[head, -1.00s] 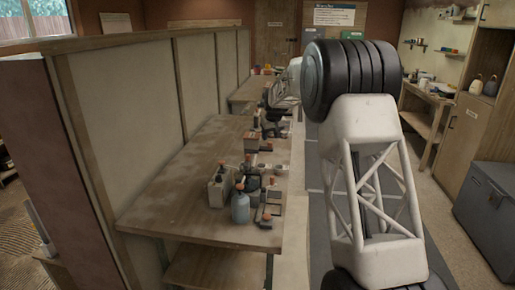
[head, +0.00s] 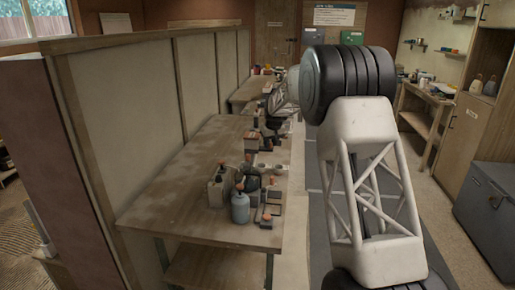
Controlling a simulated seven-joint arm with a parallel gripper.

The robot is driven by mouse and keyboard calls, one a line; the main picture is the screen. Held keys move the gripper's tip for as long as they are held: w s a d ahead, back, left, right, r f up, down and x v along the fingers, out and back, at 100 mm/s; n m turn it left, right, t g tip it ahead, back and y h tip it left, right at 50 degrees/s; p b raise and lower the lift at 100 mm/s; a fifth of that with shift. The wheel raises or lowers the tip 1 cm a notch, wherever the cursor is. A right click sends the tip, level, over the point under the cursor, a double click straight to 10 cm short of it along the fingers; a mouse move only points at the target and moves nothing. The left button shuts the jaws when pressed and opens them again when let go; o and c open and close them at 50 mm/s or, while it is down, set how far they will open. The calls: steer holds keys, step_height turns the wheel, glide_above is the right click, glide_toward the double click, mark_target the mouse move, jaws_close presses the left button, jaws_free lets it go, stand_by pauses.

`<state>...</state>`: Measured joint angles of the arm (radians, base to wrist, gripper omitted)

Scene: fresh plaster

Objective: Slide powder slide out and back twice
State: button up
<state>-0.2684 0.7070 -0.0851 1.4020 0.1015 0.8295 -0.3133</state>
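My gripper (head: 276,104) shows only as a small dark shape beyond my elbow, above the far part of the wooden workbench (head: 180,205). Its fingers are too small and too hidden to tell whether they are open or shut, or hold anything. On the near right part of the bench is a cluster of small equipment. A low dark piece with an orange knob (head: 266,216) lies at its right edge. I cannot tell which piece is the powder slide. My elbow hides part of the space to the right of the bench.
A blue-grey bottle (head: 240,209) and a beige container (head: 216,192) stand close together on the bench. A small orange-topped box (head: 251,144) stands farther back. A panelled partition (head: 140,105) borders the bench's left side. The bench's left part is clear.

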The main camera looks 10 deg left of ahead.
steer(key=shift+c, duration=1.3)
